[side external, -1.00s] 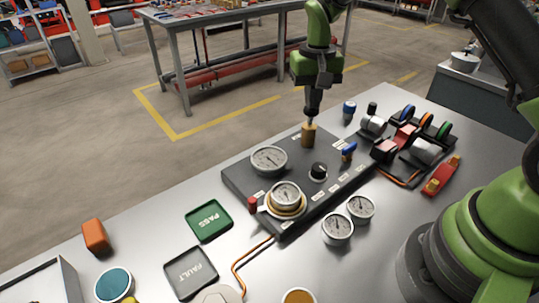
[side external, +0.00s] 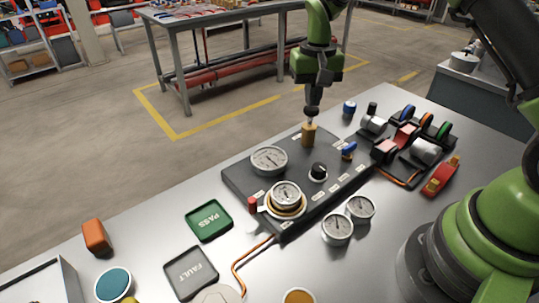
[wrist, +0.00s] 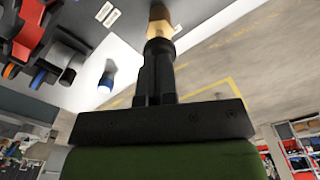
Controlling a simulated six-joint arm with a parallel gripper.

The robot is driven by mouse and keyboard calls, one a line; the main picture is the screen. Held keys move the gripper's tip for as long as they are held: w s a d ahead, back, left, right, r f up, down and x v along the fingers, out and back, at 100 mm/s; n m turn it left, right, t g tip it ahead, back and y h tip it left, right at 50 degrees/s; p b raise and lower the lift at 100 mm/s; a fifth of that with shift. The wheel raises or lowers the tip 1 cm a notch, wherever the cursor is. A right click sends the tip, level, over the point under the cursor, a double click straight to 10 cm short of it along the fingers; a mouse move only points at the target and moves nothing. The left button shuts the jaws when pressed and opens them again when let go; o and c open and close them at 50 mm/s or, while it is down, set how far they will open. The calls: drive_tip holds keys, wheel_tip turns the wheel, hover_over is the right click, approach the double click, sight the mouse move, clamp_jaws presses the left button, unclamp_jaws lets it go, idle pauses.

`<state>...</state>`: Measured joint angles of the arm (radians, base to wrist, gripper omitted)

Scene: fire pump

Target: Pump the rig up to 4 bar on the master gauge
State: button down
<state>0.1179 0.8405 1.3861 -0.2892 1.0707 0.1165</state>
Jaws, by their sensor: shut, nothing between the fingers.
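A dark pump rig board (side external: 240,182) lies on the bench. Its brass pump piece (side external: 309,134) stands upright at the far end and also shows at the top of the wrist view (wrist: 159,24). My gripper (side external: 310,118) is above the brass piece, pointing down, shut and empty; the fingertips (wrist: 158,46) are at or very close to its top, and I cannot tell whether they touch. A large gauge (side external: 269,160) and a gauge on a brass-coloured ring (side external: 285,195) sit on the board. The needle readings are too small to read.
A black knob (side external: 318,171), blue lever (side external: 349,150) and red piece (side external: 252,205) are on the board. Two loose gauges (side external: 337,228) (side external: 360,208) lie in front. A green PASS tray (side external: 209,220) and grey FAULT tray (side external: 190,272) lie left. Coloured-ring parts (side external: 408,135) stand right.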

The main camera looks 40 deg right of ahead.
drive_tip(key=shift+f, duration=1.5)
drive_tip(key=shift+r, duration=1.9)
wheel_tip(320, 180, up, 7)
